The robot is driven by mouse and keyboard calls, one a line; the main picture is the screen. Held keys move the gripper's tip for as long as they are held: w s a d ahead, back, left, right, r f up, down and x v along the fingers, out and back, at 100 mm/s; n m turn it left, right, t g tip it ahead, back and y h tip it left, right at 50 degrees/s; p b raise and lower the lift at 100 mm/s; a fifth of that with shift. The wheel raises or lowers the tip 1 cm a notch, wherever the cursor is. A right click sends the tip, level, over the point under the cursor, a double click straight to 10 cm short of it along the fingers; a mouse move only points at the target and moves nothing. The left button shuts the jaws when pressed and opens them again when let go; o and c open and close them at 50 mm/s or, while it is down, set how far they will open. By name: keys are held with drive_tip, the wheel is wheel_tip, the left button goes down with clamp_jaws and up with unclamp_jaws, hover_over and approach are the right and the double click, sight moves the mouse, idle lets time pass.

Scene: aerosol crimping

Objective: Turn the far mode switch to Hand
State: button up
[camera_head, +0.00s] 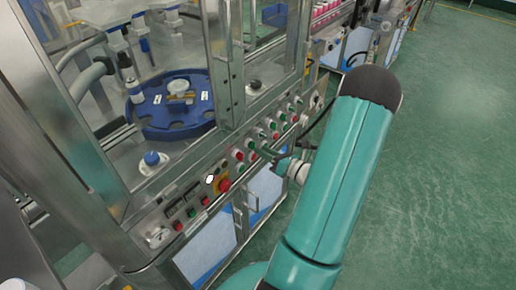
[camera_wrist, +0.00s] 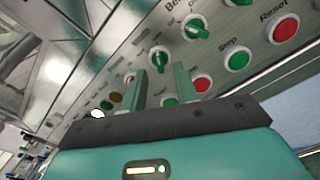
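The machine's control panel carries several green selector switches and red and green push buttons. In the wrist view one green selector switch (camera_wrist: 160,58) shows just beyond and between the tips of my gripper (camera_wrist: 159,70). Another green switch (camera_wrist: 195,28) sits up and right of it, and a third (camera_wrist: 240,2) is cut off at the top edge. I cannot tell which is the far mode switch, as their labels are cropped or blurred. My gripper is open, fingers apart, with nothing clearly held.
A red Reset button (camera_wrist: 283,29), a green button (camera_wrist: 237,60) and a red button (camera_wrist: 201,84) lie close to the fingers. In the head view a red emergency button (camera_head: 223,185) is nearer on the panel (camera_head: 195,190). Green floor (camera_head: 440,140) at right is clear.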

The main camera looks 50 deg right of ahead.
sight(253, 145)
drive_tip(key=shift+w+a, duration=0.15)
drive_tip(key=shift+w, duration=1.4)
clamp_jaws()
drive_tip(key=shift+n, duration=0.3)
drive_tip(key=n, duration=1.1)
drive_tip(key=shift+n, duration=0.3)
